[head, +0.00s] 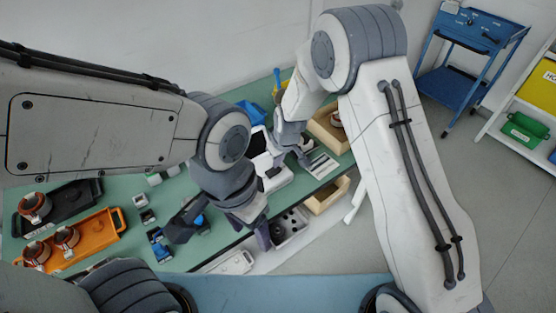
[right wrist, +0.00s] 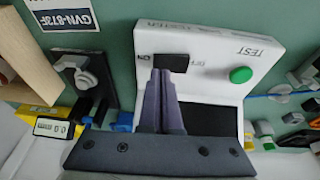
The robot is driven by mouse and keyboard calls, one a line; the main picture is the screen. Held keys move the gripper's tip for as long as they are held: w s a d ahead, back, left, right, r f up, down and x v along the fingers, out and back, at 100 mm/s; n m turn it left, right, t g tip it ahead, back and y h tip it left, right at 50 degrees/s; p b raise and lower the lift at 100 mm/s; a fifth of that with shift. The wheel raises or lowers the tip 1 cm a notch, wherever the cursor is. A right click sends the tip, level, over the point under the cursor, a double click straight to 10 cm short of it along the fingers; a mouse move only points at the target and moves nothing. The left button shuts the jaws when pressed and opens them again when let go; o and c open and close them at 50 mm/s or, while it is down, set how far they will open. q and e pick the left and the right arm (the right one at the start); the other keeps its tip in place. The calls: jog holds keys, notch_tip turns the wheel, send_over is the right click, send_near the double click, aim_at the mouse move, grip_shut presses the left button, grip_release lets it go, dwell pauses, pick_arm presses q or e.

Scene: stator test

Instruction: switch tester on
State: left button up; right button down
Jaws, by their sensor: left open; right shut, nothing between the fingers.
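The tester (right wrist: 205,38) is a white box with a sloped face, seen upside down in the right wrist view. It carries a black rocker switch (right wrist: 171,62) between ON and OFF marks, and a round green button (right wrist: 240,75) beside the word TEST. My right gripper (right wrist: 163,76) is shut and empty. Its fingertips overlap the lower edge of the switch in that view; I cannot tell whether they touch it. In the head view my left gripper (head: 222,236) is open and empty over the front edge of the green bench (head: 135,190). The switch is not discernible there.
An orange tray (head: 98,228) and a black tray (head: 75,207) with copper-wound parts stand at the bench's left. Wooden bins (head: 328,196) are at the right. A grey device with a knob (right wrist: 80,70) and a yellow meter (right wrist: 55,127) are near the tester. A blue cart (head: 455,85) stands behind.

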jog(key=shift+f, duration=0.45)
jog(key=shift+w+d+f+b, duration=0.15)
jog(key=shift+f+b, duration=0.35)
jog(key=shift+b, duration=0.25)
jog(key=shift+r, duration=0.2)
jog(key=shift+p, duration=0.4)
jog(key=shift+s+a+r+p, duration=0.2)
jog(key=shift+s+a+p, duration=0.25)
jog(key=shift+a, duration=0.2)
